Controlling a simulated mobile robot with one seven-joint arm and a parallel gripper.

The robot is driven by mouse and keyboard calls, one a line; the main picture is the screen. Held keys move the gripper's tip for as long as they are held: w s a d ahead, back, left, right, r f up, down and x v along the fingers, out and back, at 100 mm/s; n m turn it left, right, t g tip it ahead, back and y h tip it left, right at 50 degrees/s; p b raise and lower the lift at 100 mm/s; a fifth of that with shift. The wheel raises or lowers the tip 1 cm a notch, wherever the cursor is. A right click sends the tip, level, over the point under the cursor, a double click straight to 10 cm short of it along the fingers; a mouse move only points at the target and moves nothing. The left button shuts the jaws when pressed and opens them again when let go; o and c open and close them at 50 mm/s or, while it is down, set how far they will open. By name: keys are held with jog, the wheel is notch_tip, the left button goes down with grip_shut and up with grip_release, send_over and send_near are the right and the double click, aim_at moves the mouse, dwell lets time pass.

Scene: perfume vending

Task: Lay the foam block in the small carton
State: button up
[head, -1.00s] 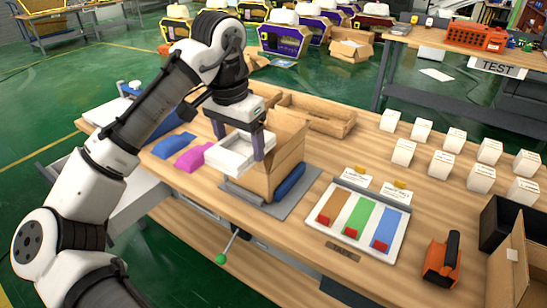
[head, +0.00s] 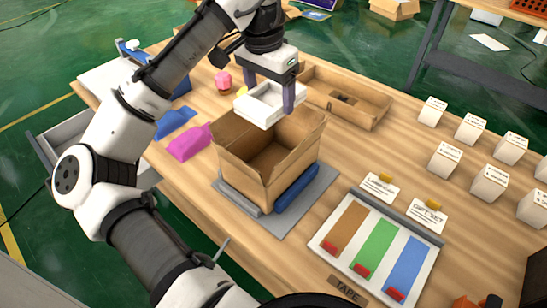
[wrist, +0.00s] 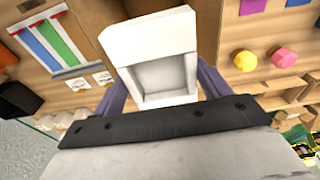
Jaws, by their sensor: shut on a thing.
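My gripper (head: 268,100) is shut on the white foam block (head: 266,108), a shallow piece with a hollow in it. It holds the block above the far rim of the small carton (head: 236,168). The carton is brown cardboard, open at the top, and its visible inside looks empty. In the wrist view the foam block (wrist: 150,42) sits between the purple fingers of my gripper (wrist: 160,82). Part of the carton (wrist: 92,22) shows behind it there. The block is clear of the carton floor; I cannot tell how high it is above the rim.
A board with coloured strips (head: 378,250) lies right. Pink (head: 187,145) and blue pieces (head: 173,122) lie left. Several white boxes (head: 445,160) stand right.

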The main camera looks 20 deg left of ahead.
notch_tip(320, 180, down, 18)
jog(key=shift+f, duration=0.1)
jog(key=shift+f, duration=0.1)
dwell(0.4)
jog(key=shift+f, duration=0.55)
jog(key=o, duration=1)
jog(key=shift+c, duration=0.2)
jog(key=shift+r, duration=0.1)
